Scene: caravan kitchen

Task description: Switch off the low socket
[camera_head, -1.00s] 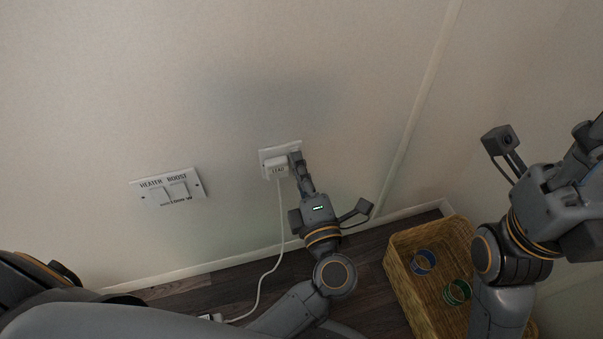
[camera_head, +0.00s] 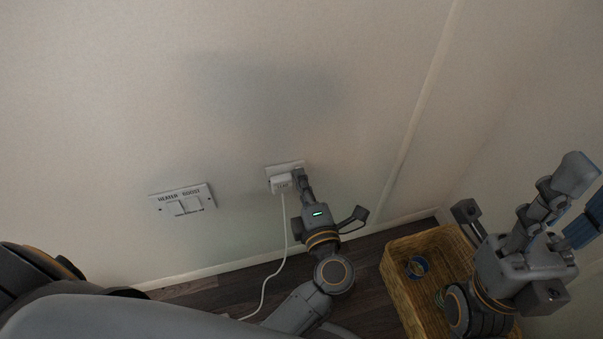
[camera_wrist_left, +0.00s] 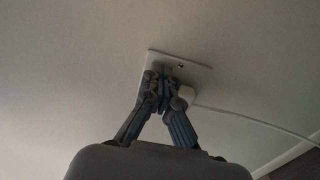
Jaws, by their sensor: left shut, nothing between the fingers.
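The low socket (camera_head: 271,169) is a white wall plate with a white plug (camera_head: 281,184) in it and a white cable hanging down. My left gripper (camera_head: 298,172) is shut and empty, its fingertips at the right part of the plate and hiding that part. The left wrist view also shows the plate (camera_wrist_left: 199,72), the plug (camera_wrist_left: 186,93) beside the fingers and the shut fingertips (camera_wrist_left: 164,85) against or just in front of the plate; I cannot tell if they touch. The switch itself is hidden. My right gripper (camera_head: 580,195) is open and empty at the right.
A heater boost switch plate (camera_head: 204,192) is on the wall to the left of the socket. A wicker basket (camera_head: 399,283) with coloured ring-like items stands on the dark floor at the right. The cable (camera_head: 283,245) runs down beside my left arm.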

